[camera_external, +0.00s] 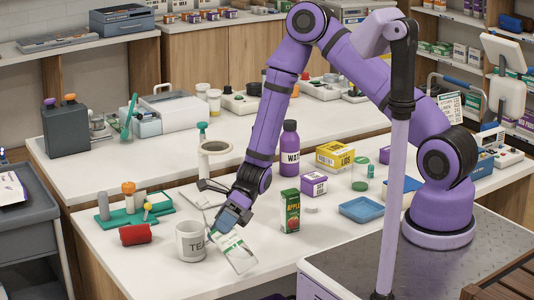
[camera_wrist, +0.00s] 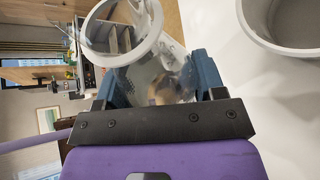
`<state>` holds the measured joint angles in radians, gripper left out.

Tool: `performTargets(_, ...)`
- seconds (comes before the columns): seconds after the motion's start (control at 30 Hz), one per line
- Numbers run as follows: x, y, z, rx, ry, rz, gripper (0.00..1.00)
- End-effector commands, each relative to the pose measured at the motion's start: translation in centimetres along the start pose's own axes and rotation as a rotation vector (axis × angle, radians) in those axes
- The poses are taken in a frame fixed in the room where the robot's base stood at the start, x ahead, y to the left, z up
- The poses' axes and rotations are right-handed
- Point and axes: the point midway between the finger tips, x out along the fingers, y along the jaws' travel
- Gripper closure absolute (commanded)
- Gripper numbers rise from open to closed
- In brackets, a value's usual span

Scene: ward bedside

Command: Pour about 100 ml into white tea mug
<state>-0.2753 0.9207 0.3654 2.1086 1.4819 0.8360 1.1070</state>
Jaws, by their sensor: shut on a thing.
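The white tea mug (camera_external: 191,242) stands upright near the front edge of the counter, with "TEA" on its side. Part of a pale round vessel, probably this mug, shows at the top right of the wrist view (camera_wrist: 286,48). My gripper (camera_external: 231,218) is low over the counter, just right of the mug. In the wrist view its blue fingers (camera_wrist: 153,82) are shut on a clear vessel (camera_wrist: 160,78) with a round rim. The vessel looks empty or holds clear liquid; I cannot tell which. It is hardly visible in the external view.
A white and green packet (camera_external: 240,254) is just below my gripper. A juice carton (camera_external: 290,210), a purple water bottle (camera_external: 290,150) and a blue tray (camera_external: 361,210) are to the right. A red roll (camera_external: 137,234) and green rack (camera_external: 125,215) are left of the mug.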

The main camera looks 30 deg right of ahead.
Motion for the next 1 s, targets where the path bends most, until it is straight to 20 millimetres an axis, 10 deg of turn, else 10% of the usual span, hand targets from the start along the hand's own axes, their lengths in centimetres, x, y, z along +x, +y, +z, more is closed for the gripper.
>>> performTargets(1.0, -0.7, 1.4, 1.1, -0.502, -0.153, -0.203, 0.68)
